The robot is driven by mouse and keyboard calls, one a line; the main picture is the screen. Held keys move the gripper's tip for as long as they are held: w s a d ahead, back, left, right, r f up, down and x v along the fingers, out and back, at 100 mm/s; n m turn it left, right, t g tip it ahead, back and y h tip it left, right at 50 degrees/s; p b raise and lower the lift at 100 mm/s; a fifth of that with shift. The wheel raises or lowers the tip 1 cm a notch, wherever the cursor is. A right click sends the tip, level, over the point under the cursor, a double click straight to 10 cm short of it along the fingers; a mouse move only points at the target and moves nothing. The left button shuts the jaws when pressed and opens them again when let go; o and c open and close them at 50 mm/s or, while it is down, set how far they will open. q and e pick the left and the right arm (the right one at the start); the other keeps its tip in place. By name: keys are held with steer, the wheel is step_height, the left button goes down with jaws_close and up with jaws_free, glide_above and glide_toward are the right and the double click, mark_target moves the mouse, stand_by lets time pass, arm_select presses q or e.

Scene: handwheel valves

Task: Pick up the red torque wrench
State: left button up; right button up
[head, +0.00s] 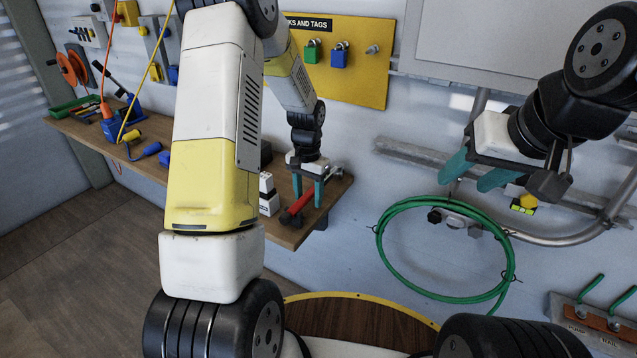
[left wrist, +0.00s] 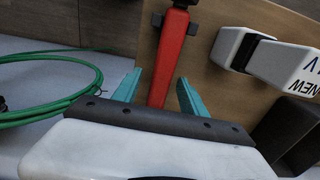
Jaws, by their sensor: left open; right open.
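The red torque wrench (head: 298,206) lies near the right end of the wooden shelf. In the left wrist view its red handle (left wrist: 172,55) runs down between the two teal fingers, with a dark part at the far end. My left gripper (head: 308,188) is open at the wrench, one finger on each side of the handle. I cannot tell whether the fingers touch it. My right gripper (head: 478,172) is open and empty, in front of the wall at the right, well away from the wrench.
White boxes (head: 268,197) stand on the wooden shelf (head: 150,148) close beside the wrench; they also show in the left wrist view (left wrist: 280,62). A green hose coil (head: 384,240) hangs right of the shelf. A yellow lock board (head: 365,80) is above. Pipes run along the wall.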

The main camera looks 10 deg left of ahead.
arm_select(q)
steer(key=shift+f, duration=0.2)
jaws_close()
steer(key=shift+r, duration=0.15)
